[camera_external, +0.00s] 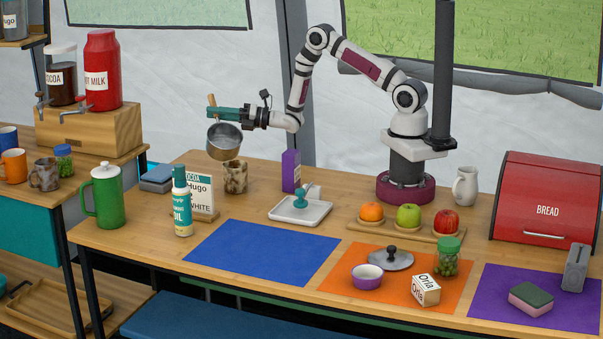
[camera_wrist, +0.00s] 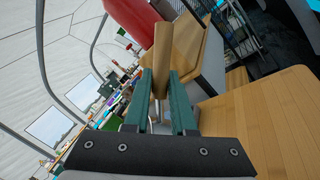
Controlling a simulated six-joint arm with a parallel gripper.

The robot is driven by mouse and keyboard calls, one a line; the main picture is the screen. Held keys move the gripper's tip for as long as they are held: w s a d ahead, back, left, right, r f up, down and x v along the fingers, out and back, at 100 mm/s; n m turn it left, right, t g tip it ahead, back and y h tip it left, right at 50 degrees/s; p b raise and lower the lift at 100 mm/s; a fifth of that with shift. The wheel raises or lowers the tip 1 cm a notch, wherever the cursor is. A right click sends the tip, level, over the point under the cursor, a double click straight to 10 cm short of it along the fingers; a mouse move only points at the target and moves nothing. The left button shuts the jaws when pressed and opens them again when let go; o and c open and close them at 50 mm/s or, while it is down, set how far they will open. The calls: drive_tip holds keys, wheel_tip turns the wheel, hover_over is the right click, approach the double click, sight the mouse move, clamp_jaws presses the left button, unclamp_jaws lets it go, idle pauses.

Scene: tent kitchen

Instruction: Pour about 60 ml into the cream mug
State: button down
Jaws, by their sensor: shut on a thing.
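My gripper (camera_external: 222,113) is shut on the wooden handle of a small metal pan (camera_external: 223,142). The pan hangs in the air over the back left of the table, its body below the green fingers, somewhat tilted. Its contents cannot be made out. In the wrist view, the wooden handle (camera_wrist: 163,58) stands between the two green fingers (camera_wrist: 163,103). A mottled cream-and-brown mug (camera_external: 235,178) stands upright on the table just below and slightly right of the pan, apart from it. The inside of the mug is not visible. No plain cream mug is clearly seen.
A recipe card (camera_external: 200,193), an oil bottle (camera_external: 182,205), a green pot (camera_external: 105,197) and a purple carton (camera_external: 291,171) stand near the mug. The blue mat (camera_external: 262,252) is clear. Dispensers (camera_external: 102,72) stand at left.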

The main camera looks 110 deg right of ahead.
drive_tip(key=shift+a+r+n+t, duration=0.15)
drive_tip(key=shift+a+r+n, duration=0.25)
drive_tip(key=shift+a+r, duration=0.3)
drive_tip(key=shift+a+r+n+t, duration=0.15)
drive_tip(key=shift+a+r+n, duration=0.3)
drive_tip(key=shift+r, duration=0.3)
drive_tip(key=shift+s+a+r+n+t+y, duration=0.1)
drive_tip(key=shift+a+r+n+t, duration=0.15)
drive_tip(key=shift+a+n, duration=0.25)
drive_tip(key=shift+w+a+r+n+t+y, duration=0.1)
drive_tip(key=shift+a+r+n+t, duration=0.15)
drive_tip(key=shift+a+n, duration=0.25)
drive_tip(key=shift+s+a+r+n+t+y, duration=0.1)
drive_tip(key=shift+a+r+n+t, duration=0.15)
drive_tip(key=shift+a+n, duration=0.25)
drive_tip(key=shift+s+a+n, duration=0.1)
drive_tip(key=shift+a+n, duration=0.35)
drive_tip(key=shift+a+r+n+t+y, duration=0.35)
drive_tip(key=shift+a+n+y, duration=0.05)
drive_tip(key=shift+a+n, duration=0.35)
drive_tip(key=shift+a+r+n+t+y, duration=0.3)
drive_tip(key=shift+a+r+n+y, duration=0.1)
drive_tip(key=shift+a+n, duration=0.3)
